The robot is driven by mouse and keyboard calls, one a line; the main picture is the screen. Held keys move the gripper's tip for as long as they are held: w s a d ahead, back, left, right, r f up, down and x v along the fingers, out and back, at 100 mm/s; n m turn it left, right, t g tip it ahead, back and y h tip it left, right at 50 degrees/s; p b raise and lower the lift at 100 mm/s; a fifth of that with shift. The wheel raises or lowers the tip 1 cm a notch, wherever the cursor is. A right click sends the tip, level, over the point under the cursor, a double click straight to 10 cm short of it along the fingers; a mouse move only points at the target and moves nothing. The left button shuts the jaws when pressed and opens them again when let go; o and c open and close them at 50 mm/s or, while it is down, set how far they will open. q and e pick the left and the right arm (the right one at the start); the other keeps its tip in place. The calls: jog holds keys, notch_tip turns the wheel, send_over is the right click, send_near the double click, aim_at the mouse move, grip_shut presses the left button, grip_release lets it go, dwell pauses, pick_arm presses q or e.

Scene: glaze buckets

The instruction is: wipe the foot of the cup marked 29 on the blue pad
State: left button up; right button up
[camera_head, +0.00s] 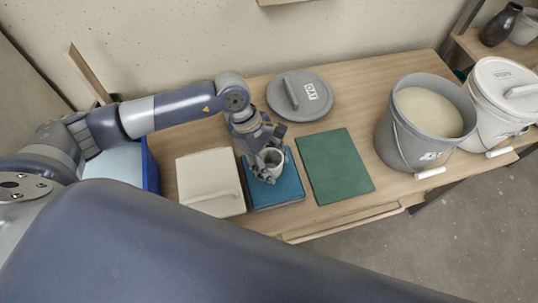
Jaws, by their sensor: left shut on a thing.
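My left gripper (262,163) points down over the blue pad (288,190) and is shut on a pale grey cup (272,158). The cup is at or just above the pad; I cannot tell whether its foot touches it. The fingers hide part of the cup, and no number can be read on it. The blue pad lies on the wooden table, between a cream block and a green mat. My right gripper is not in view.
The cream block (209,180) lies left of the pad, the green mat (335,166) right. A grey lid (300,95) lies behind. An open grey bucket (425,122) and a lidded white bucket (503,95) stand at right. A blue bin (151,168) is at left.

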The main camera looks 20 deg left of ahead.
pick_arm(q)
jog(key=shift+s+d, duration=0.65)
jog(key=shift+s, duration=0.25)
jog(key=shift+s+d, duration=0.6)
jog(key=shift+s, duration=0.3)
jog(key=shift+r, duration=0.1)
notch_tip(320, 180, up, 7)
jog(key=p, duration=0.4)
